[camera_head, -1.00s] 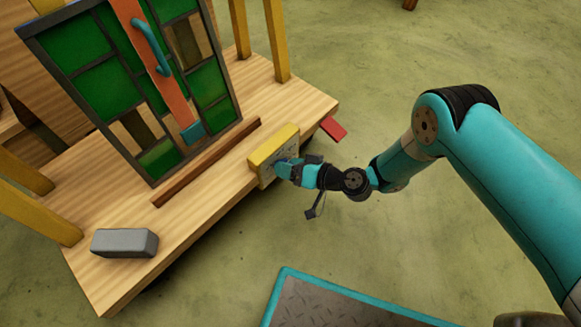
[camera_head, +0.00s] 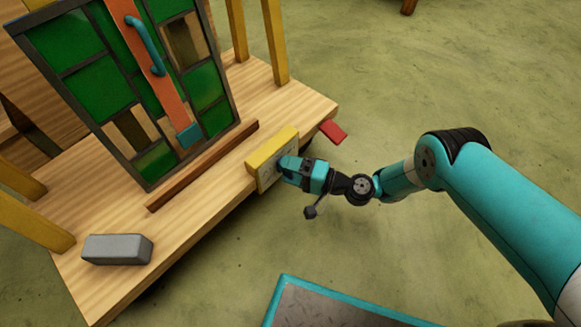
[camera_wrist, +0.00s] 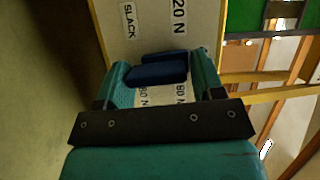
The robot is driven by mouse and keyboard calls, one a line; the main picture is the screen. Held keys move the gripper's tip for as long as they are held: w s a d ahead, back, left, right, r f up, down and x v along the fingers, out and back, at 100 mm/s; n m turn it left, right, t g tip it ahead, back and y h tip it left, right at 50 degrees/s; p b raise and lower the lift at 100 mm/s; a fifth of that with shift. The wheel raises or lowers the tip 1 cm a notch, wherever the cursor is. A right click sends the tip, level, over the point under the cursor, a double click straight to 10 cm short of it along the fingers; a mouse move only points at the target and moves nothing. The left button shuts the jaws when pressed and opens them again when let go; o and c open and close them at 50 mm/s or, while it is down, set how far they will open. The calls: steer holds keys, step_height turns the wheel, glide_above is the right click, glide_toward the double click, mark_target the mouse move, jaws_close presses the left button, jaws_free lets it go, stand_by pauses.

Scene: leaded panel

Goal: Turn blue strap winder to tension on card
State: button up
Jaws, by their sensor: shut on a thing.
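The blue strap winder (camera_wrist: 160,72) is a dark blue bar-like handle in the wrist view. It stands in front of a pale card (camera_wrist: 112,35) with printed labels, including "SLACK", "20 N" and what looks like "80 N". In the head view the card (camera_head: 264,181) is the front face of a yellow-topped block at the bench edge. My gripper (camera_head: 286,167) is up against this face, with its teal fingers on both sides of the winder and shut on it. Parts of the lower labels are hidden by the winder and fingers. I cannot make out a pointer.
A leaded green glass panel (camera_head: 98,83) stands on the wooden bench, with an orange strap (camera_head: 148,60) across it. A wooden strip (camera_head: 205,165), a grey block (camera_head: 117,249) and a red piece (camera_head: 333,131) are nearby. Open floor (camera_head: 430,90) lies right of the bench.

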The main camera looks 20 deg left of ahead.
steer(key=shift+d+f+m, duration=0.15)
steer(key=shift+f+m, duration=0.25)
steer(key=shift+m, duration=0.1)
steer(key=o, duration=0.8)
steer(key=shift+s, duration=0.1)
steer(key=shift+r, duration=0.1)
steer(key=shift+r+p, duration=0.1)
steer(key=shift+p, duration=0.2)
